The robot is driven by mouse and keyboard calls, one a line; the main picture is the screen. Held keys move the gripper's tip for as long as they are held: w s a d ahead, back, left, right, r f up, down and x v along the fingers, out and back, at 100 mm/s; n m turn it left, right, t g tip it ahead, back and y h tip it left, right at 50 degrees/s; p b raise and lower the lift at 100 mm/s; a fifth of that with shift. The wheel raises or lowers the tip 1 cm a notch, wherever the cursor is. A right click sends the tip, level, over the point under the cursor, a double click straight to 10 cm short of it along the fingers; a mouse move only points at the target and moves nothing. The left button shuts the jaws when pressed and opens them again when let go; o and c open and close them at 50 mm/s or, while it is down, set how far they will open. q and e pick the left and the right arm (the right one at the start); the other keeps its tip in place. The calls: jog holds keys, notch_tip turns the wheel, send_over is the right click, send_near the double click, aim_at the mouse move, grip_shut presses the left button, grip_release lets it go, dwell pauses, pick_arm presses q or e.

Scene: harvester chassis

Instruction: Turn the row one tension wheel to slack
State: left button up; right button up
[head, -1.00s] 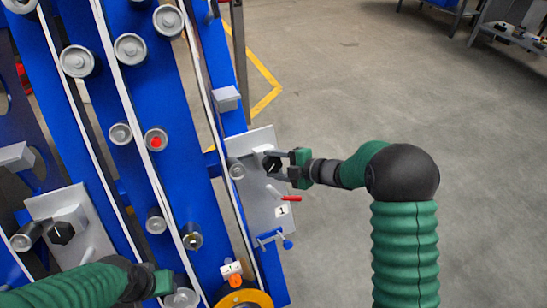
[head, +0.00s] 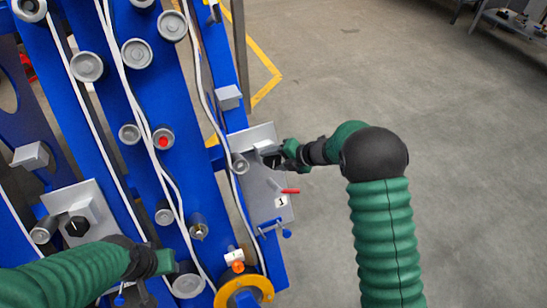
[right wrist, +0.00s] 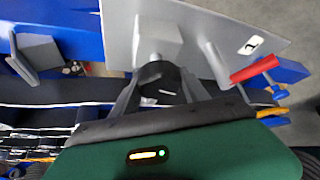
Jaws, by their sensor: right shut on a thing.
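The row one tension wheel (head: 271,161) is a black knob on a grey plate (head: 266,205) marked 1. It also shows in the right wrist view (right wrist: 160,80), with a pale mark on its face. My right gripper (head: 281,158) is shut on it, one finger on each side, and partly covers it in the head view. The white bands (head: 221,130) on the blue frame hang in loose curves. My left gripper (head: 165,265) is at the lower left, below a second black wheel (head: 76,226) and apart from it; its fingertips are unclear.
A red lever (head: 290,191) stands out from the plate just below the wheel, and it is close in the right wrist view (right wrist: 254,69). An orange-yellow ring (head: 246,290) is at the bottom of the frame. Open floor lies to the right.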

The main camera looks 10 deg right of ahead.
jog(key=shift+s+a+f, duration=0.1)
jog(key=shift+s+f, duration=0.1)
jog(key=shift+f, duration=0.15)
jog(key=o, duration=1.4)
jog(key=shift+w+r, duration=0.1)
jog(key=shift+r, duration=0.05)
jog(key=shift+r, duration=0.1)
jog(key=shift+d+r, duration=0.2)
jog(key=p+v, duration=0.3)
jog(key=v, duration=1.3)
jog(key=shift+d+p, duration=0.1)
jog(key=shift+p, duration=0.3)
